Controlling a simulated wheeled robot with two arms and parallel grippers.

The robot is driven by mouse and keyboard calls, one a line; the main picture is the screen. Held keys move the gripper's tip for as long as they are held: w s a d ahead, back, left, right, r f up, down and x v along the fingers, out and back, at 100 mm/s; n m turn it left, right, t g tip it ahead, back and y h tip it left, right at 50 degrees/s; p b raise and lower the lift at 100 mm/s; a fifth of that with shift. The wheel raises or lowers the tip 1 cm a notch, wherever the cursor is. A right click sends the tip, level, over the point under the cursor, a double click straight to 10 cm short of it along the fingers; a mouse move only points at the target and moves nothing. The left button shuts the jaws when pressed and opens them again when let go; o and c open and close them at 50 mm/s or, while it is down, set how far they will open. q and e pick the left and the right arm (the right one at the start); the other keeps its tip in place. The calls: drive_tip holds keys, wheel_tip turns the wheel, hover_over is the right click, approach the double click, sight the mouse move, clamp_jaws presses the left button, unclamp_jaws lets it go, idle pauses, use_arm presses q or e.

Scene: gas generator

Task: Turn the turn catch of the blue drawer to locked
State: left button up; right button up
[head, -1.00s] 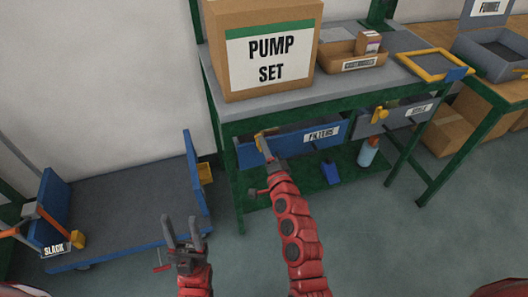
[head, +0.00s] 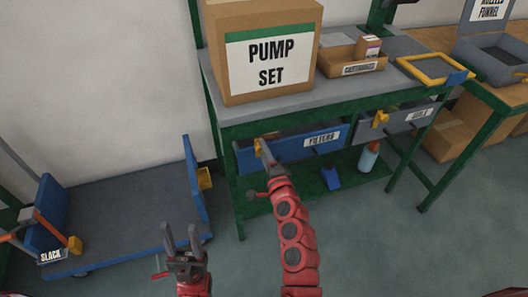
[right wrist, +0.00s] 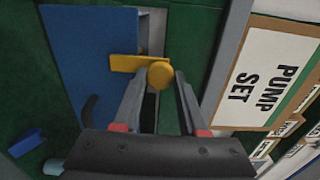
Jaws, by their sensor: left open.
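The blue drawer (head: 285,151), labelled FILTERS, hangs under the green bench; in the right wrist view its front (right wrist: 85,60) is at the left. Its yellow turn catch (head: 258,143) is at the drawer's upper left in the head view. In the right wrist view the catch's round knob (right wrist: 160,75) lies between the fingertips of my right gripper (right wrist: 161,84), with its arm pointing left over the blue front. The right fingers look apart, one on each side of the knob; contact is unclear. My left gripper (head: 182,238) is open and empty, low beside the cart.
A grey drawer (head: 400,119) with its own yellow catch is to the right. The PUMP SET box (head: 262,90) stands on the bench above. A blue-ended cart (head: 120,215) is at the left. The floor in front of the bench is clear.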

drive_tip(key=o, duration=0.4)
drive_tip(key=shift+o, duration=0.2)
drive_tip(key=b+v, duration=0.1)
drive_tip(key=v, duration=1.6)
drive_tip(key=shift+s, duration=0.15)
drive_tip(key=shift+d, duration=0.1)
